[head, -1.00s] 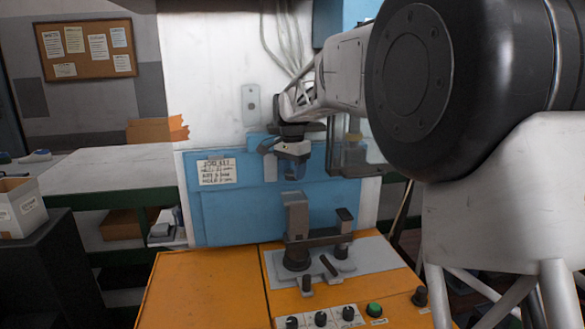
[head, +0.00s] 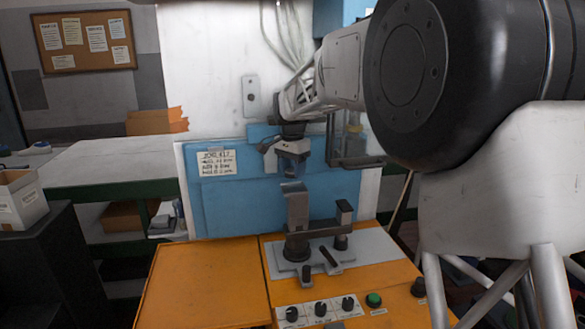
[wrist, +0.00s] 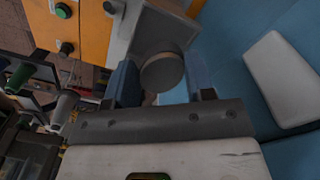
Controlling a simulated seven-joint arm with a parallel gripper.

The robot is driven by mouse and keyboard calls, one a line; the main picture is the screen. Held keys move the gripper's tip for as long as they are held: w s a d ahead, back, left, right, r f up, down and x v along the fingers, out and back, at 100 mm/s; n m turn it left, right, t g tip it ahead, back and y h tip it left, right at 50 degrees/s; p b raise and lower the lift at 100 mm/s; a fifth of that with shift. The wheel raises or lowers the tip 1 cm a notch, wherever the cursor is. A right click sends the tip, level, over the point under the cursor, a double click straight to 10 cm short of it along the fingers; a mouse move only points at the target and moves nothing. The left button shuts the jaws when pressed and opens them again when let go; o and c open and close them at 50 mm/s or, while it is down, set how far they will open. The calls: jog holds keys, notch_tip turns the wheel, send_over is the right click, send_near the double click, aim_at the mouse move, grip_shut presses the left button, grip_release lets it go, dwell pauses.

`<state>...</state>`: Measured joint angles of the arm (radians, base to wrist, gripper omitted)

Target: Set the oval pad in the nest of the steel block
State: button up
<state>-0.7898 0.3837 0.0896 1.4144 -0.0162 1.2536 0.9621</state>
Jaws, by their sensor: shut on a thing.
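The steel block (head: 298,208) stands upright on a dark round base on the machine bed. In the wrist view, a grey block-like part (wrist: 152,32) shows beyond my fingers, probably the same block. My gripper (head: 291,168) is above the block in the head view, pointing down, with a small gap to the block's top. In the wrist view, my two blue fingers flank a dull grey-brown rounded pad (wrist: 162,73), and the gripper is shut on it. The nest itself cannot be made out.
A dark clamp post (head: 343,222) and a crossbar stand right of the block. Knobs and a green button (head: 373,299) are in front. A blue panel (head: 225,205) with a paper card rises behind. The orange top (head: 205,285) at left is clear.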

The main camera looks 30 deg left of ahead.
jog(key=shift+f, duration=0.1)
jog(key=shift+f, duration=1.7)
jog(key=shift+f, duration=0.25)
jog(key=o, duration=1)
jog(key=shift+o, duration=0.2)
jog(key=shift+r, duration=0.1)
jog(key=shift+r, duration=3.8)
